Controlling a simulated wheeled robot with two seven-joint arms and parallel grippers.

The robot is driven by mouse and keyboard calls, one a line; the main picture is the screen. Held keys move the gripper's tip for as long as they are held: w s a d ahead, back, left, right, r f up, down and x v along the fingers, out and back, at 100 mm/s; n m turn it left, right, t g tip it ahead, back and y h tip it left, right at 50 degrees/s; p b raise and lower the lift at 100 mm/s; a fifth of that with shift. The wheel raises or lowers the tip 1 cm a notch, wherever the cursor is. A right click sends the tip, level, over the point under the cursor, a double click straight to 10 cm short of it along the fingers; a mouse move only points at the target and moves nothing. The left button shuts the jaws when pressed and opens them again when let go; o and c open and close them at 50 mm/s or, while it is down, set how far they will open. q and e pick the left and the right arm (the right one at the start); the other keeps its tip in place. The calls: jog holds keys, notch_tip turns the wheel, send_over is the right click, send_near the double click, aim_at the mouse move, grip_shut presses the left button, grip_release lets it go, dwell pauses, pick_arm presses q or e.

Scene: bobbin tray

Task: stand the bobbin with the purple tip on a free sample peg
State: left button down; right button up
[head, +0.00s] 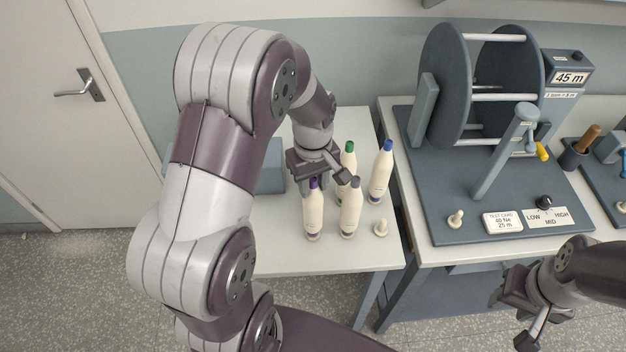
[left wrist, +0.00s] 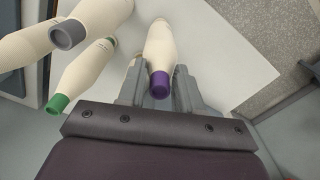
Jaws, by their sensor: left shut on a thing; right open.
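The purple-tipped bobbin (head: 313,212) stands upright near the front of the small white table. In the left wrist view its purple tip (left wrist: 160,84) is between the two fingers. My left gripper (head: 325,177) is shut on this bobbin near its top, from above. One sample peg (head: 456,218) is bare on the grey board of the winding machine, beside the test card. Another bare cream peg (head: 381,228) stands at the table's front right. My right gripper (head: 516,312) is open and empty, low at the right, in front of the bench.
Bobbins with a grey tip (head: 350,212), a green tip (head: 348,160) and a blue tip (head: 382,175) stand close by on the table. The reel machine (head: 447,85) and its slanted post (head: 505,150) rise behind the board's peg. A blue-grey box (head: 268,180) is partly hidden behind my left arm.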

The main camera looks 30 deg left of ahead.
pick_arm(q)
jog(key=shift+f, duration=0.3)
jog(key=c, duration=0.7)
grip_release()
jog(key=shift+r, duration=0.1)
notch_tip(320, 180, up, 7)
jog(key=shift+b, duration=1.05)
notch_tip(320, 180, up, 6)
jog(key=p, duration=0.4)
jog(key=shift+f, duration=0.2)
